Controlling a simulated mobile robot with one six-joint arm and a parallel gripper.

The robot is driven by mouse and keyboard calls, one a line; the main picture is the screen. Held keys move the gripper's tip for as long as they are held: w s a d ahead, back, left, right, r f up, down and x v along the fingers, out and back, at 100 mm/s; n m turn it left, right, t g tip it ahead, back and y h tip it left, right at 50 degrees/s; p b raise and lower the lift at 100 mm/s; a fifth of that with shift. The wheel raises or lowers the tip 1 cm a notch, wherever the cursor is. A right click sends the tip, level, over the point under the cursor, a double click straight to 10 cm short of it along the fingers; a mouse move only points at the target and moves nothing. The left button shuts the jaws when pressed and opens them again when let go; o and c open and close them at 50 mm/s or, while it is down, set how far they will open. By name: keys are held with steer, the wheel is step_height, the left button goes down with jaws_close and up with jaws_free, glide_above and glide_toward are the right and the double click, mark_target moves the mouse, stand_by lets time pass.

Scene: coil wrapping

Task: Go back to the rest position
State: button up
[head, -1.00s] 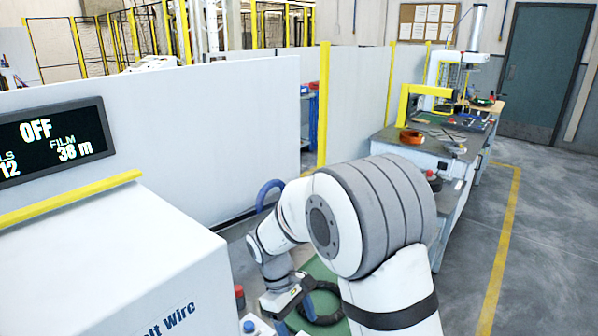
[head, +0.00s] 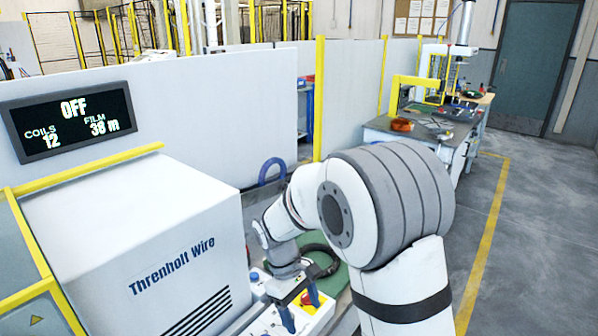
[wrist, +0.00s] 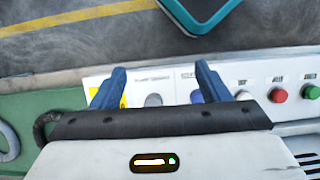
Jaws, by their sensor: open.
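My gripper (head: 299,307) is at the bottom middle of the head view, low over a white control panel (head: 270,323). Its two blue fingers are spread apart, with nothing between them. In the wrist view my gripper (wrist: 162,84) shows the same open fingers in front of the panel's row of buttons. A blue button (wrist: 197,97) lies near the right finger. A red button (wrist: 278,95) and a green button (wrist: 310,92) are further right. Whether the fingers touch the panel cannot be told.
A white wire machine (head: 150,240) stands left, under a display (head: 70,120) reading OFF. A black ring (head: 322,258) lies on a green surface behind my gripper. A workbench (head: 410,137) with an orange coil (head: 401,125) is at the back right. The floor at right is clear.

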steer(key=s+d+r+m+t+y, duration=0.3)
steer(key=s+d+r+m+t, duration=0.2)
steer(key=s+d+r+m, duration=0.5)
steer(key=s+d+r, duration=0.2)
steer(key=s+d, duration=0.2)
steer(key=shift+s+d+t, duration=0.15)
steer(key=shift+d+t, duration=0.15)
steer(key=shift+d, duration=0.1)
